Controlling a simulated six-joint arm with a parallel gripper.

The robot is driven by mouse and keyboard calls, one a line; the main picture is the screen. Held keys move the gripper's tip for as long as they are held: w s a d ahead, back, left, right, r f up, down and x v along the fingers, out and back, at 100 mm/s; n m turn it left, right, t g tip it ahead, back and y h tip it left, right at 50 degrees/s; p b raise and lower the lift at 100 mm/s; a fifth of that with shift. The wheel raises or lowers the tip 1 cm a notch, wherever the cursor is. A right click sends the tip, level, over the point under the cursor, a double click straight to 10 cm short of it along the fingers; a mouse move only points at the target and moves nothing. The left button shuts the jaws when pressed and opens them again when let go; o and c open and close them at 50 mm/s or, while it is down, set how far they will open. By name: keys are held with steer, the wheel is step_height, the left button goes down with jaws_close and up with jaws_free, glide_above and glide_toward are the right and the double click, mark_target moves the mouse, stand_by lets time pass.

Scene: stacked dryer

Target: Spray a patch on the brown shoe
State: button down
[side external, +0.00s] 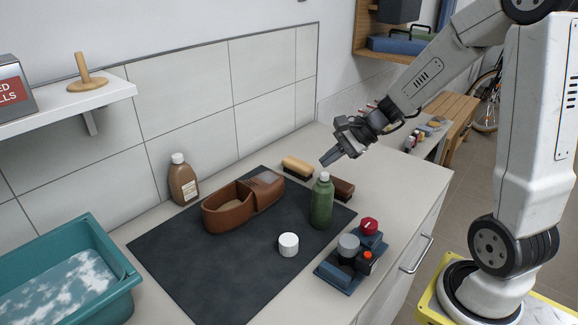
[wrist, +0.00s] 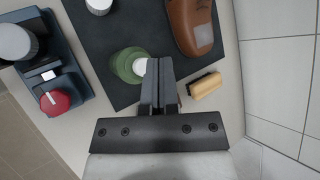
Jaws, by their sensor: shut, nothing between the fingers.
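The brown shoe (side external: 243,203) lies on the dark mat (side external: 194,267), and part of it shows in the wrist view (wrist: 190,20). A green bottle (side external: 321,205) with a pale top stands upright on the mat to the right of the shoe. It also shows in the wrist view (wrist: 124,66), just left of my fingertips. My gripper (side external: 329,158) is shut and empty, tilted down a little above the bottle's top. In the wrist view its fingers (wrist: 157,64) are together and overlap the bottle's edge; I cannot tell whether they touch it.
A white cylinder (side external: 288,244) stands on the mat. A blue device with knobs (side external: 349,255) sits at the front right. Two brushes (side external: 298,167) lie behind the bottle. A brown bottle (side external: 183,181) stands by the wall. A teal basin (side external: 70,275) is at left.

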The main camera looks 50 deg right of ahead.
steer(key=shift+r, duration=0.15)
steer(key=shift+r, duration=2.85)
stand_by(0.7)
step_height(320, 180, up, 3)
steer(key=shift+f, duration=0.1)
steer(key=shift+f, duration=0.2)
steer(key=shift+f, duration=4.2)
steer(key=shift+f, duration=0.5)
